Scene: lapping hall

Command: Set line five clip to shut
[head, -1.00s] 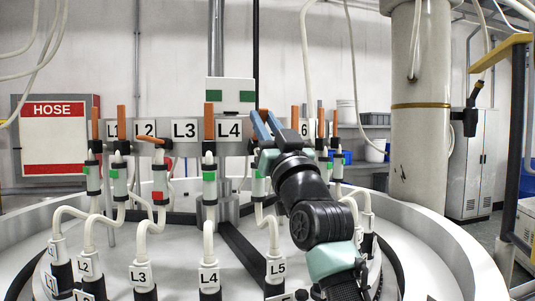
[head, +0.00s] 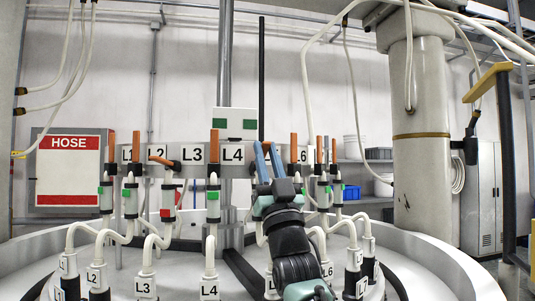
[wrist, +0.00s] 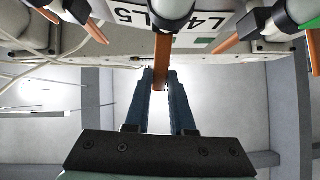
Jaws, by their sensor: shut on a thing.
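My gripper (head: 267,150) stands at the line five place, between the L4 plate (head: 233,153) and the L6 plate (head: 301,155). In the wrist view its blue fingers (wrist: 161,80) are shut on an orange lever (wrist: 162,50), which runs from a white clip body (wrist: 165,14) beside the upside-down L5 plate (wrist: 130,13). In the head view my gripper hides the line five clip, its lever and any colour mark on it. The line three clip (head: 168,198) has its lever turned sideways and shows red.
Neighbouring clips stand close on both sides; the line four clip (head: 213,192) has an upright lever and shows green. White hoses rise in front of the plates. A round pillar (head: 417,130) and a yellow-topped post (head: 490,80) stand at the right.

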